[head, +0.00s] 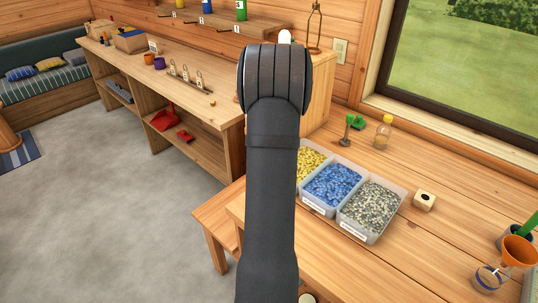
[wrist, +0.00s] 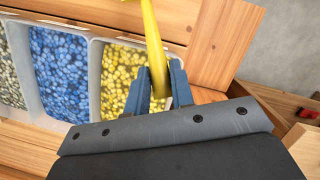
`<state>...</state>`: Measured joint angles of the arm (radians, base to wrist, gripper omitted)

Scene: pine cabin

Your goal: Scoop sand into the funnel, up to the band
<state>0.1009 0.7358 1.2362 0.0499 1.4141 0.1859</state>
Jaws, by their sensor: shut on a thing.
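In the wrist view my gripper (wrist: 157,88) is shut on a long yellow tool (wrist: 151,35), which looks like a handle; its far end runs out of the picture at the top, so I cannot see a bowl. The gripper is over or near the bin of yellow grains (wrist: 118,72). In the head view my arm hides the gripper and the tool. An orange funnel (head: 519,250) is at the far right of the table, with a clear vessel bearing a dark blue band (head: 487,279) beside or below it. No sand-coloured fill can be made out there.
Bins of blue grains (head: 332,184) and grey grains (head: 370,206) stand beside the yellow one. The table's middle right is clear. A bench (head: 214,222) is at the left.

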